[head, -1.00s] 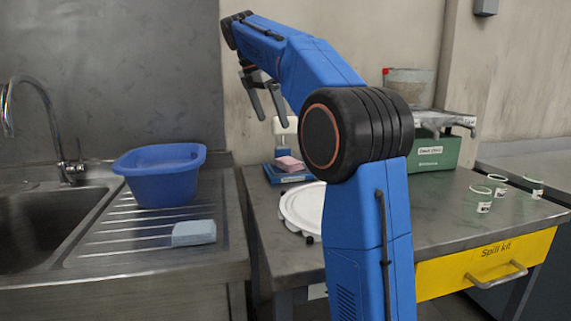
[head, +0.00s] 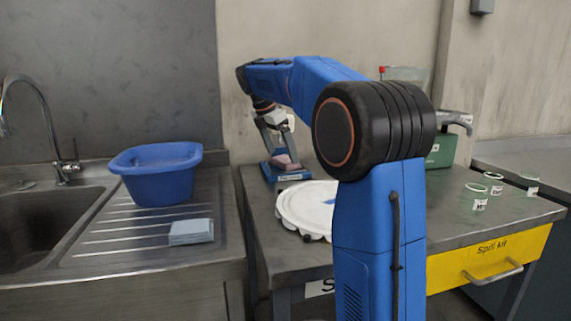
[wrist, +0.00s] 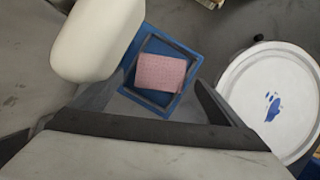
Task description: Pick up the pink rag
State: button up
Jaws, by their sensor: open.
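The pink rag (wrist: 161,73) is a folded, dotted pad lying in a shallow blue tray (wrist: 186,99) in the wrist view. In the head view the rag (head: 287,161) shows between and behind my fingers, with the blue tray (head: 292,176) under it at the back left of the grey bench. My gripper (head: 279,151) is open and points down at the rag. In the wrist view its fingers spread on either side of the tray. No contact with the rag shows.
A white rounded object (wrist: 95,40) stands close beside the tray. A white round lid (head: 305,207) with a blue smear lies in front on the bench. Small cups (head: 481,196) stand at right.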

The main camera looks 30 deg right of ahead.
jog(key=shift+x, duration=1.25)
jog(key=shift+c, duration=0.7)
jog(key=c, duration=1.1)
